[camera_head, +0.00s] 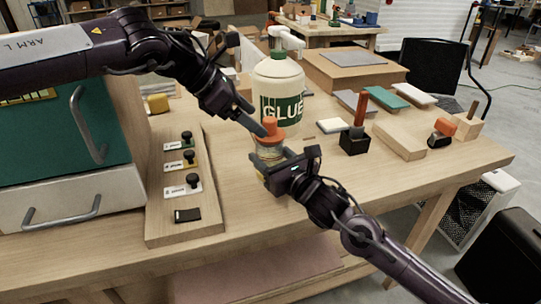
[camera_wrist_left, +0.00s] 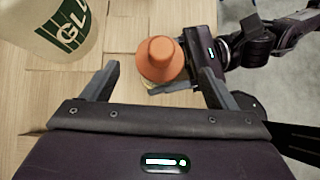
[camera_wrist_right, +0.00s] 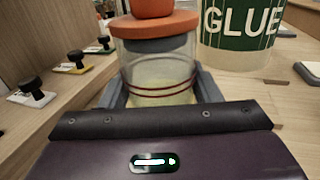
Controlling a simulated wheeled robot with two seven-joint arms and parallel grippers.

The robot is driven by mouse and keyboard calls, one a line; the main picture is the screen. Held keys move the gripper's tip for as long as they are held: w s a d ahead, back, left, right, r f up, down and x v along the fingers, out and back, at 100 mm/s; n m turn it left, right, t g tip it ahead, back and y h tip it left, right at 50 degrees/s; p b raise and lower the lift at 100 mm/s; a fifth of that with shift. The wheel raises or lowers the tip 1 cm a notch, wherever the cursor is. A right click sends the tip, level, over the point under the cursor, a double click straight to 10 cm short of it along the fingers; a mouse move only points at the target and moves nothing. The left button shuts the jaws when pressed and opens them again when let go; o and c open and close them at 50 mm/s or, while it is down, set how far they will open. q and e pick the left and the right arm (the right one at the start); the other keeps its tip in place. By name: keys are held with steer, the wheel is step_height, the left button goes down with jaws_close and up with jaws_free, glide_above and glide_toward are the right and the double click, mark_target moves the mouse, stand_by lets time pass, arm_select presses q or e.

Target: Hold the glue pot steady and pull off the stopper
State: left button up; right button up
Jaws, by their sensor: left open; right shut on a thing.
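The glue pot (camera_wrist_right: 155,75) is a clear glass jar with dark red bands and pale glue low inside. It stands upright on the wooden bench (camera_head: 232,200). An orange stopper (camera_wrist_left: 162,58) with a wide flange and raised knob sits in its mouth; it also shows in the head view (camera_head: 270,127). My right gripper (camera_head: 272,168) is shut around the jar's body from the near side. My left gripper (camera_head: 258,124) is open above, its fingers on either side of the stopper and apart from it in the left wrist view. The far finger is partly hidden in the head view.
A wooden board with several black-knobbed pieces (camera_head: 183,225) lies at the left, beside a green drawer cabinet (camera_head: 60,140). Blocks and a black holder (camera_head: 354,142) lie at the right.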

arm_select(q)
steer(key=shift+x, duration=1.75)
steer(key=shift+r, duration=0.1)
steer(key=c, duration=1.1)
steer(key=shift+c, duration=0.2)
jaws_close()
steer(key=shift+r, duration=1.5)
steer(key=shift+r, duration=2)
arm_select(e)
steer(key=o, duration=1.2)
steer(key=shift+c, duration=0.2)
